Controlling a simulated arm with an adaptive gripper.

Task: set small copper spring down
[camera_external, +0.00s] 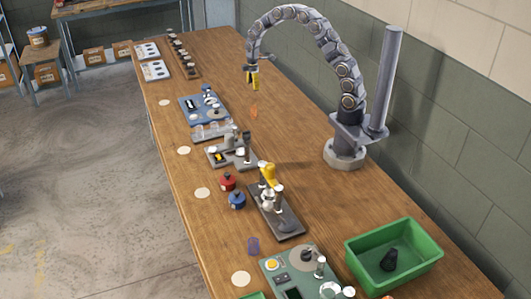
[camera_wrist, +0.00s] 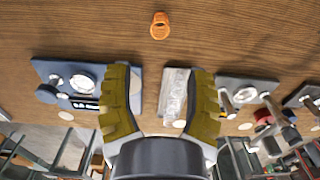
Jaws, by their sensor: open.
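The small copper spring (camera_external: 254,111) is an orange coil on the wooden table, below my gripper (camera_external: 254,78) in the external view. In the wrist view the spring (camera_wrist: 160,26) shows at the top centre against bare wood, beyond the fingertips and apart from them. My gripper's two yellow ribbed fingers (camera_wrist: 161,78) are spread wide with nothing held between them. The gripper hangs above the table from my arched arm.
A blue machine panel (camera_external: 203,108), a clear tray (camera_external: 211,130) and grey fixtures stand left of the spring. Red (camera_external: 228,182) and blue (camera_external: 237,200) pots, a press (camera_external: 278,215) and a green bin (camera_external: 355,253) are nearer. Wood around the spring is clear.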

